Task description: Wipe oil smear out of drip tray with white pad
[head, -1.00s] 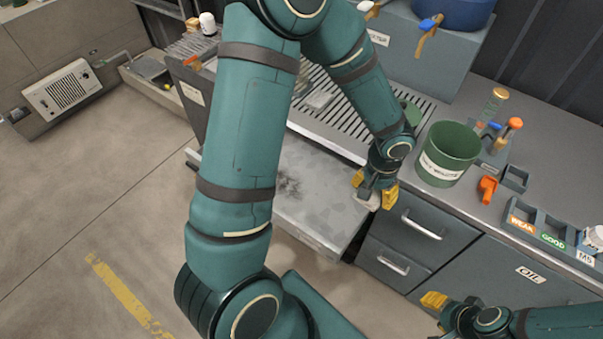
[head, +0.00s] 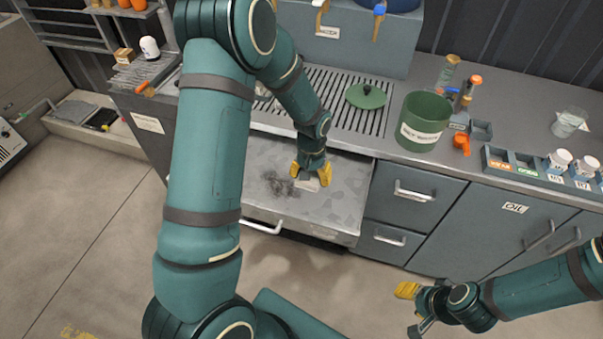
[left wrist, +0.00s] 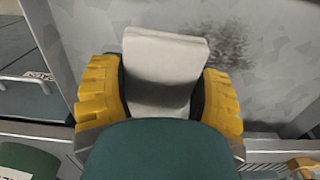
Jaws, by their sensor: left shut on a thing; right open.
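My left gripper (head: 311,176) is shut on the white pad (left wrist: 163,72), which shows between its yellow fingers in the left wrist view. The pad (head: 308,184) is over the pulled-out drip tray (head: 330,215), low at its surface; I cannot tell if it touches. A dark oil smear (head: 279,184) lies on the tray just left of the pad. The smear also shows in the left wrist view (left wrist: 228,45), beside the pad. My left arm hides the tray's left part. My right gripper (head: 412,309) is open and empty at the lower right, in front of the cabinet.
A green bin (head: 422,125) and a green lid (head: 366,96) are on the counter behind the tray. A slotted grate (head: 335,92) lies behind the tray. Sorting boxes with white jars (head: 558,160) stand at right. Drawers (head: 412,192) adjoin the tray's right side.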

